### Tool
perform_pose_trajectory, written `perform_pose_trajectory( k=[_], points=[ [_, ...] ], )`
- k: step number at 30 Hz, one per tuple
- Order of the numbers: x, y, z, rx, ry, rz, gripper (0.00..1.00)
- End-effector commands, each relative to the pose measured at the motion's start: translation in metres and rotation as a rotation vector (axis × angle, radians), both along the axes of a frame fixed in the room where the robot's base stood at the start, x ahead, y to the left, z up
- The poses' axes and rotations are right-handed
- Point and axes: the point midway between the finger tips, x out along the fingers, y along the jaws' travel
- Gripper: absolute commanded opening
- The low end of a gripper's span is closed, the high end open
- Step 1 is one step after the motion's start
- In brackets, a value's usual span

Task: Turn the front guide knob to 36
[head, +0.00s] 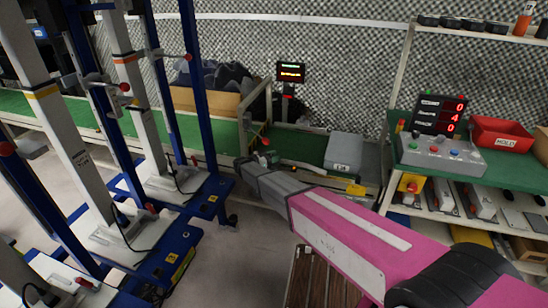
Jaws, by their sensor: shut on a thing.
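My gripper (246,164) is at the far end of my pink and grey arm, by the near edge of the green conveyor. It is small in the picture and seen from behind. Its jaws are shut on the front guide knob, which is mostly hidden by the gripper. The number on the knob cannot be read from here. A small red-tipped part (265,141) and a green part stand just behind the gripper.
Blue-based stands with tall posts (195,90) fill the left. A grey box (343,152) lies on the conveyor. A display (290,72) stands behind. A control box (440,152) and a red bin (500,133) are on the right bench. A slatted wooden pallet (318,280) lies below my arm.

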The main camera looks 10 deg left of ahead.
Motion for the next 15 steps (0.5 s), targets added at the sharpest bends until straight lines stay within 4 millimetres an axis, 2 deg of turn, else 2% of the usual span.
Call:
perform_pose_trajectory(
  k=[1,3,15],
  points=[
    [0.0000,-0.0003,0.0008,-0.002,-0.001,-0.001,0.42],
    [0.0000,-0.0004,0.0007,-0.001,-0.001,-0.001,0.60],
    [-0.0032,0.0042,0.0003,-0.001,-0.001,0.001,0.60]
  ],
)
